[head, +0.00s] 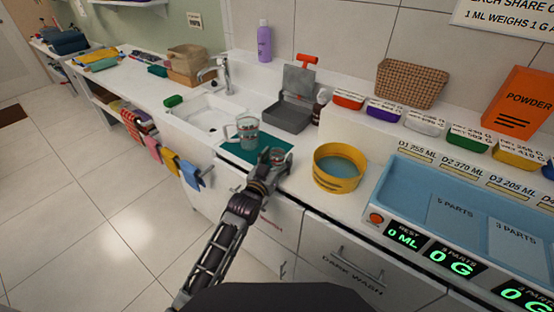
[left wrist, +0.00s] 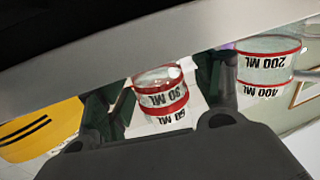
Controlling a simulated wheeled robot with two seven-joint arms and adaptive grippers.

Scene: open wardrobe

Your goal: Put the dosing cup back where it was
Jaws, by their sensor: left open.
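The dosing cup is a small clear cup with red bands, standing on the teal mat (head: 240,157) near the counter's front edge in the head view (head: 278,154). In the left wrist view the dosing cup (left wrist: 162,103) appears upside down with 30 ML and 60 ML marks. My left gripper (head: 268,163) is open at the cup, and the wrist view shows the cup between its dark fingers. The lower part of the cup is hidden by the gripper in the head view. My right gripper is not in view.
A larger clear measuring jug (head: 247,133) stands on the mat just behind and left, also in the wrist view (left wrist: 268,68). A yellow round tub (head: 340,168) stands to the right. The blue tray (head: 470,205) with displays lies far right.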

